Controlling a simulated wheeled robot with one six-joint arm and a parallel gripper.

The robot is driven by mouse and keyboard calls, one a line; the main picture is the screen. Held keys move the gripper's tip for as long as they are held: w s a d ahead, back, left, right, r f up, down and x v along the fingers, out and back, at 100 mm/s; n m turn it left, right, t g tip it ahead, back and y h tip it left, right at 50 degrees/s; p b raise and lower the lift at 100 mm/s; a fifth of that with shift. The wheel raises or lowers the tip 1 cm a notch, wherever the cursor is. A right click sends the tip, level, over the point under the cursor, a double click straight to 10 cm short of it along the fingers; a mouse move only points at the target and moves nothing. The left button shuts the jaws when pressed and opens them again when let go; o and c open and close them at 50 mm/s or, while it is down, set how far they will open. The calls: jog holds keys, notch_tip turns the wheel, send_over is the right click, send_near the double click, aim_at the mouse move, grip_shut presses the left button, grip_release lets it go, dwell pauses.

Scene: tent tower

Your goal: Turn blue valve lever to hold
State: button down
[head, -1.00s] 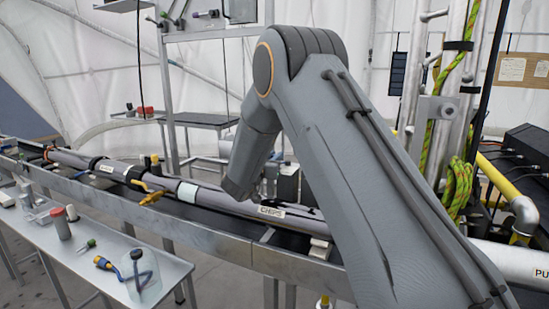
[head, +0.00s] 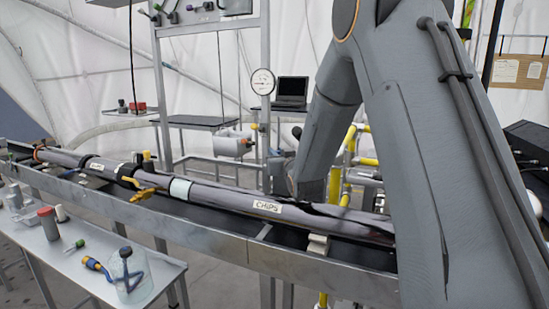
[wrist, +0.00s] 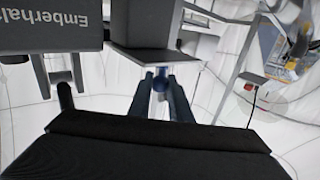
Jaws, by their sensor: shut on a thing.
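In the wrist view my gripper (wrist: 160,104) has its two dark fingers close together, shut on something. A small blue part (wrist: 160,82) shows between the fingertips; it looks like the blue valve lever, but most of it is hidden by the fingers. Its angle cannot be told. In the head view the end of my arm reaches down behind the long grey pipe, near yellow pipework (head: 340,175). The fingers and the lever are hidden there.
A long grey pipe (head: 235,199) marked CHIPS lies in a metal trough (head: 215,238) across the front. A round gauge (head: 263,82) and a laptop (head: 291,92) stand behind. A side table (head: 170,272) holds loose tools. In the wrist view a grey box (wrist: 52,25) is close by.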

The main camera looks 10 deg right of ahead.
jog(key=shift+s+d+n+y, duration=0.2)
jog(key=shift+n+y, duration=0.3)
jog(key=shift+y, duration=0.3)
jog(key=c, duration=1.6)
grip_release()
jog(key=shift+c, duration=0.2)
jog(key=s+d+b, duration=0.1)
jog(key=s+b, duration=0.1)
jog(key=s, duration=0.5)
jog(key=shift+s+d, duration=0.15)
jog(key=shift+s, duration=0.2)
